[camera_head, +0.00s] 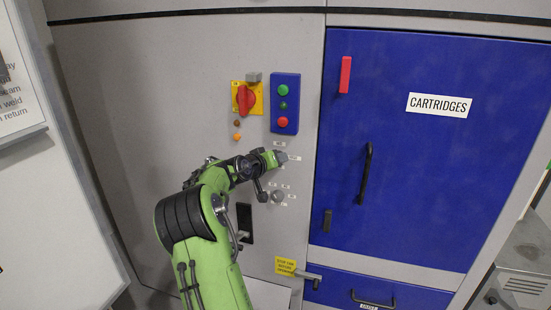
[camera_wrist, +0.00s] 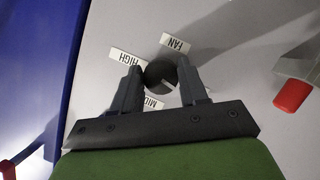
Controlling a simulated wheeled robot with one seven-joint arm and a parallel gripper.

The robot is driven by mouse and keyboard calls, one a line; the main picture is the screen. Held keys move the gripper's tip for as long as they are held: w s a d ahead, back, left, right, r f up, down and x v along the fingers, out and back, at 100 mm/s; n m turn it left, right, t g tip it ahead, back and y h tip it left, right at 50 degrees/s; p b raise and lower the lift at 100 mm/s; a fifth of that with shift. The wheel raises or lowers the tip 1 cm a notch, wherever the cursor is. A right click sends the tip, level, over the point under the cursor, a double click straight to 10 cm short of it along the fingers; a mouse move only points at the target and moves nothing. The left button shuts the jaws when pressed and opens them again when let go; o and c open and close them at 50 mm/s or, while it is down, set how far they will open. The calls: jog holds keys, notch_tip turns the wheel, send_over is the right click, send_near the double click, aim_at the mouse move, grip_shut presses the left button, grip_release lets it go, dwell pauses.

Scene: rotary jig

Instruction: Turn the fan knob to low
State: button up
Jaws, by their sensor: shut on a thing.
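The fan knob (camera_wrist: 160,75) is a dark round knob on the grey panel, with a thin light line on its face. White labels surround it: FAN (camera_wrist: 175,43), HIGH (camera_wrist: 126,57) and MID (camera_wrist: 152,102), the last partly covered by a finger. No LOW label shows; the gripper may hide it. My gripper (camera_wrist: 160,88) has one finger on each side of the knob and is shut on it. In the head view my gripper (camera_head: 279,157) is at the panel, below the blue button box, and mostly hides the knob. The knob's exact setting is unclear.
Above are a blue button box (camera_head: 284,103) and a red rotary switch (camera_head: 245,99) on yellow. A second knob (camera_head: 277,196) with labels sits just below. A lever (camera_head: 243,235) is lower left. The blue CARTRIDGES door (camera_head: 400,150) with a black handle (camera_head: 365,173) is at right.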

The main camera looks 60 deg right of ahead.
jog(key=shift+f+n+g+p, duration=0.1)
jog(key=shift+n+g+p, duration=0.3)
jog(key=shift+n, duration=0.5)
jog(key=o, duration=1.1)
jog(key=shift+c, duration=0.2)
jog(key=shift+h, duration=0.3)
jog(key=v, duration=1.5)
jog(key=shift+a, duration=0.35)
jog(key=shift+w, duration=0.2)
